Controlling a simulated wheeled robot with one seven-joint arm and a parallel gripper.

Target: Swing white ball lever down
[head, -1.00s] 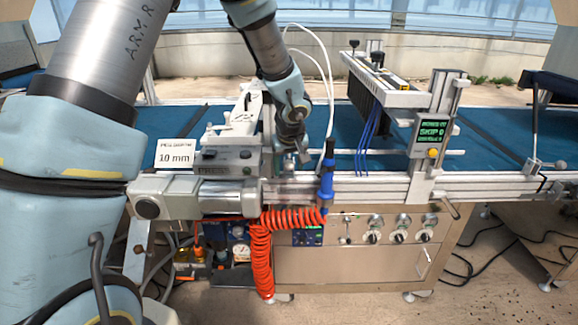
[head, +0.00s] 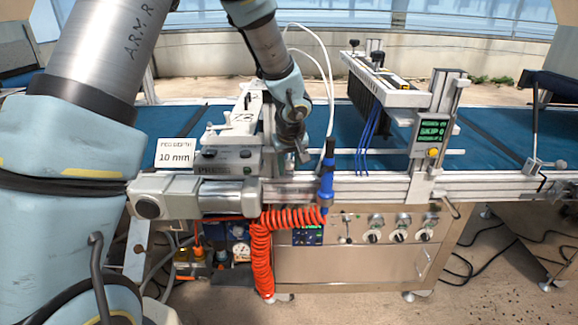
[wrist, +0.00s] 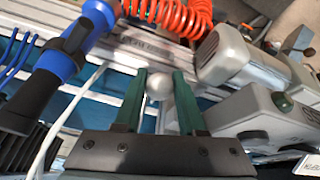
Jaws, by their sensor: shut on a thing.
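The white ball (wrist: 160,86) of the lever shows in the wrist view between the two green fingers of my gripper (wrist: 161,77). The fingers are shut on the ball, one on each side. A short pale rod (wrist: 160,118) shows between the fingers, below the ball in the picture. In the head view my gripper (head: 303,156) is low over the front edge of the blue belt, right of the grey control box. The ball cannot be made out there.
A blue-handled tool (head: 327,180) stands close right of my gripper, with a coiled orange hose (head: 262,250) below. The grey control box (head: 228,160) and motor (head: 215,197) are close left. Blue tubes (head: 368,140) hang further right. A white cable (wrist: 68,115) passes near the fingers.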

